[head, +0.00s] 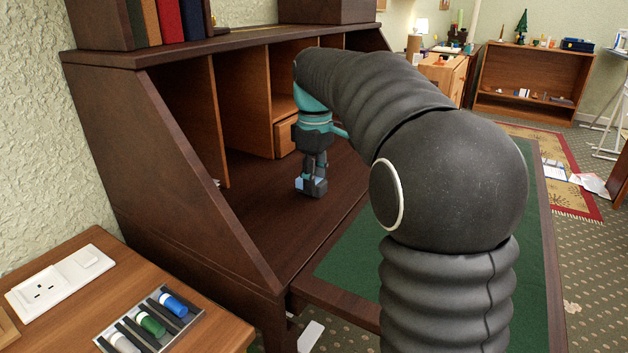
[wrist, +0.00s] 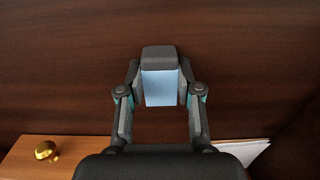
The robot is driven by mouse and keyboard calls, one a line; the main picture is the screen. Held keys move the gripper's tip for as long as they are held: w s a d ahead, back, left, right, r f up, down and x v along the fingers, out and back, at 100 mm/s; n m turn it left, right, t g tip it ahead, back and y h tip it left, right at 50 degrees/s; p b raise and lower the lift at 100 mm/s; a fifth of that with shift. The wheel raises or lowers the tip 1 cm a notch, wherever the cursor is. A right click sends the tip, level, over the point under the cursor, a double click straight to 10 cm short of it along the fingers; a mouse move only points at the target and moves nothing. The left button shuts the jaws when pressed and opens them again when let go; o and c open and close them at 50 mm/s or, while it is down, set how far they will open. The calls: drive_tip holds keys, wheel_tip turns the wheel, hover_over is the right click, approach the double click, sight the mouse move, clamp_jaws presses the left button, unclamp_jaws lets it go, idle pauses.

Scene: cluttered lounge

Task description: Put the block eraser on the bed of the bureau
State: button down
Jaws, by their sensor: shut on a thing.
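The block eraser, light blue with a dark grey part, is between my gripper's fingers in the wrist view (wrist: 160,88). It also shows low under the gripper in the head view (head: 318,187). My gripper (head: 312,182) is shut on it, with one finger on each side in the wrist view (wrist: 160,85). The bureau's bed (head: 255,210) is the bare dark brown wood inside the bureau. The eraser is over this bed, at or very near its surface; I cannot tell whether it touches.
Pigeonhole dividers (head: 247,105) and a small drawer (head: 285,138) stand behind the gripper. A brass knob (wrist: 45,150) and white papers (wrist: 246,152) show in the wrist view. The green-topped flap (head: 345,258) lies in front. Bare bed lies left of the gripper.

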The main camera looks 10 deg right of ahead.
drive_tip(key=c, duration=0.8)
unclamp_jaws()
wheel_tip(320, 180, up, 12)
drive_tip(key=shift+r+p, duration=0.1)
drive_tip(key=shift+p, duration=0.7)
